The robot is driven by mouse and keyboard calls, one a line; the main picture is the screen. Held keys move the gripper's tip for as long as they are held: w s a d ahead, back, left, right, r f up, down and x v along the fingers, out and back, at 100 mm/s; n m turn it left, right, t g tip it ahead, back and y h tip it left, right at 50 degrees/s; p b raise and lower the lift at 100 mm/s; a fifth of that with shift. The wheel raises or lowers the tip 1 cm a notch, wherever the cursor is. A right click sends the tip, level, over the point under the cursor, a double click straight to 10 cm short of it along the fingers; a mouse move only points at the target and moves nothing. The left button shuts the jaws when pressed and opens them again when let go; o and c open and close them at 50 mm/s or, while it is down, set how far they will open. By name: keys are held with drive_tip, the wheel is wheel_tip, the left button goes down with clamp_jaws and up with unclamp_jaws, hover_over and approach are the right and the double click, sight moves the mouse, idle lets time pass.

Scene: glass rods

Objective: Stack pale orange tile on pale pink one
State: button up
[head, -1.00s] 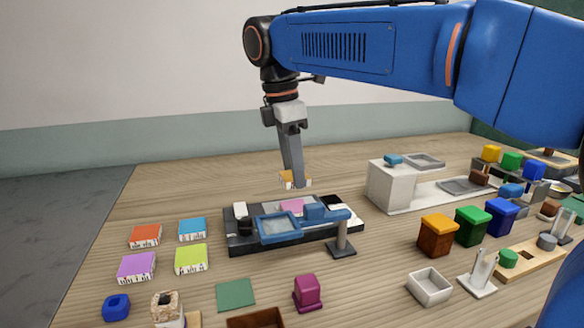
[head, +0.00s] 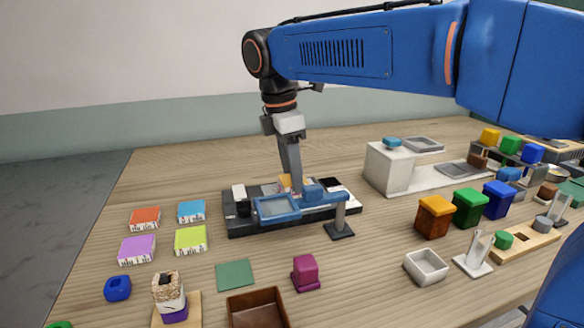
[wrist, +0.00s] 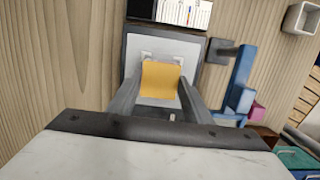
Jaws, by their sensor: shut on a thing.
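The pale orange tile (head: 284,180) is between the fingers of my gripper (head: 292,186), which is shut on it. The tile also shows in the wrist view (wrist: 161,80), over a light grey plate. In the head view it is low over the black base (head: 243,228), behind the blue frame. The pale pink tile is not clearly visible now; the orange tile, my fingers and the blue frame cover its place. I cannot tell whether the two tiles touch.
A blue frame (head: 277,208) on a stand (head: 340,225) is just in front of the base. Coloured tiles, such as a lime one (head: 190,239), lie to the left. A magenta block (head: 305,272) and a white machine (head: 390,168) stand nearby.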

drive_tip(key=o, duration=1.2)
drive_tip(key=shift+o, duration=0.2)
